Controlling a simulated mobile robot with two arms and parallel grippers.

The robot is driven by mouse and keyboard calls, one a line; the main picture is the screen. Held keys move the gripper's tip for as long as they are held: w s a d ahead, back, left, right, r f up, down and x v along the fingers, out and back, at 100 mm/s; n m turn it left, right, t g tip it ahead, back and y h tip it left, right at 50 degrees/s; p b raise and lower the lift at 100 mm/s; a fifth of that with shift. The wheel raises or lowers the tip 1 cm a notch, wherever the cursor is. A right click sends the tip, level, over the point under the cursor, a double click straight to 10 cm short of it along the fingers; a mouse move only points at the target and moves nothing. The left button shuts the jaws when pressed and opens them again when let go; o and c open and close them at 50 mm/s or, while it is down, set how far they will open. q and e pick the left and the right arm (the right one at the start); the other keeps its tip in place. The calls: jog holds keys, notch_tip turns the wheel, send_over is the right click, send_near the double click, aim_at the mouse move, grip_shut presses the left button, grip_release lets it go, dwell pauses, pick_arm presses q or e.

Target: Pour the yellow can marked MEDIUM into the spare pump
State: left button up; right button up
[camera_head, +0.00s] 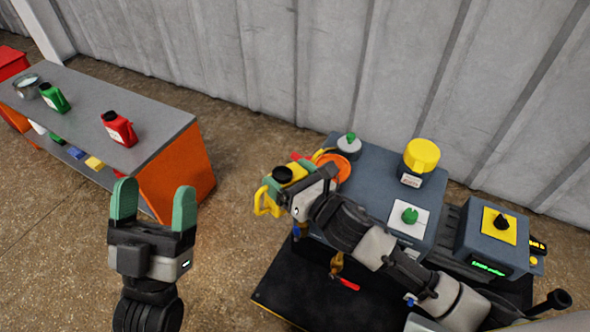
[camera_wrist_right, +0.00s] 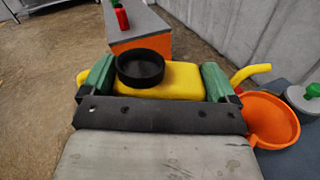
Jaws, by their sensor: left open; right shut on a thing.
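My right gripper (camera_head: 300,184) is shut on a yellow can (camera_head: 265,203) with a black cap, held above the near left end of the grey-blue pump (camera_head: 376,187). The can also shows in the right wrist view (camera_wrist_right: 180,80), between the green fingertips, with its black cap (camera_wrist_right: 140,67) facing the camera. Its label cannot be read. An orange funnel (camera_head: 335,166) sits on the pump beside the can; it also shows in the right wrist view (camera_wrist_right: 270,121). My left gripper (camera_head: 153,206) is open and empty, in front of the bench.
A grey-topped bench (camera_head: 150,122) at the left holds a red can (camera_head: 119,128), a green can (camera_head: 54,97) and a metal pot (camera_head: 27,86). The pump carries a yellow cap (camera_head: 421,155) and a green knob (camera_head: 410,215). A control box (camera_head: 490,240) stands at the right.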

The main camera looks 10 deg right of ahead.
jog(key=shift+n, duration=0.8)
jog(key=a, duration=0.1)
jog(key=s+a+r+p, duration=0.1)
jog(key=s+a+p, duration=0.1)
jog(key=shift+s+a+r, duration=0.25)
jog(key=shift+r, duration=0.1)
pick_arm(q)
jog(key=w+f+g+y, duration=0.2)
jog(key=w+f+g, duration=0.1)
jog(key=f+g, duration=0.3)
jog(key=shift+w+a+f+g+y, duration=0.15)
jog(key=shift+w+f+g+y, duration=0.1)
jog(key=shift+g+y, duration=0.05)
pick_arm(e)
jog(key=shift+s+a+r, duration=0.1)
jog(key=shift+s+a, duration=0.2)
jog(key=shift+a, duration=0.1)
